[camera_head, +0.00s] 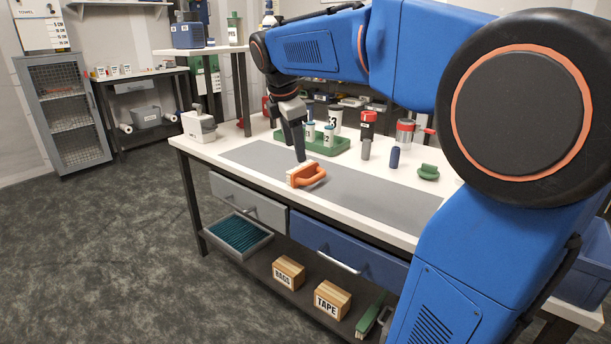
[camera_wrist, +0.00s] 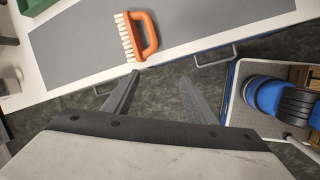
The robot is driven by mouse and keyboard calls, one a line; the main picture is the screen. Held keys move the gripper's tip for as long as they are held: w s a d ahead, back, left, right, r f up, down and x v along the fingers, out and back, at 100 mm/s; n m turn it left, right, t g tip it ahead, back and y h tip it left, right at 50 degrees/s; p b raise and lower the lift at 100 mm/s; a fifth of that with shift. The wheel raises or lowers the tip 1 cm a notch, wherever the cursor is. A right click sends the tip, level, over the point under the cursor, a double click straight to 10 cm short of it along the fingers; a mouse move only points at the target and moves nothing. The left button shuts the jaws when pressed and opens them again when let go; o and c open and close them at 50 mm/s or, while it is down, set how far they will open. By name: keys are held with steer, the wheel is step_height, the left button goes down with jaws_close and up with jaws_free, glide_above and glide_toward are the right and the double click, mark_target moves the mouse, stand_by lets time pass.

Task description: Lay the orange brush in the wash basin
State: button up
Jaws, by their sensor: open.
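The orange brush (camera_head: 309,177) lies on the bench top near the front edge of the grey mat, its pale bristles facing left and its looped handle to the right. It also shows in the wrist view (camera_wrist: 149,34). My gripper (camera_head: 300,158) points down close to the brush in the head view. In the wrist view its two fingers (camera_wrist: 160,79) are apart with nothing between them, and the brush is beyond their tips. I cannot identify the wash basin for sure; a blue open container (camera_head: 583,277) is partly visible at the right edge.
A green tray (camera_head: 323,145) with white containers stands behind the brush. A red-topped container (camera_head: 367,124), a dark blue cylinder (camera_head: 394,158) and a green item (camera_head: 428,172) stand to the right. The mat right of the brush (camera_head: 370,193) is clear. Drawer handles project below the front edge.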

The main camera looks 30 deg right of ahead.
steer(key=w+d+r+n+h, duration=0.15)
steer(key=w+d+n, duration=0.3)
steer(key=w, duration=0.55)
glide_above(303, 166)
steer(key=s+a, duration=0.1)
steer(key=a, duration=0.1)
steer(key=shift+n+g, duration=0.4)
steer(key=shift+n, duration=0.05)
step_height(303, 166, down, 10)
steer(key=shift+r, duration=0.1)
steer(key=shift+y, duration=0.25)
steer(key=shift+x, duration=3)
steer(key=shift+a+f, duration=0.15)
steer(key=shift+f, duration=0.2)
steer(key=c, duration=1.3)
steer(key=shift+r, duration=0.1)
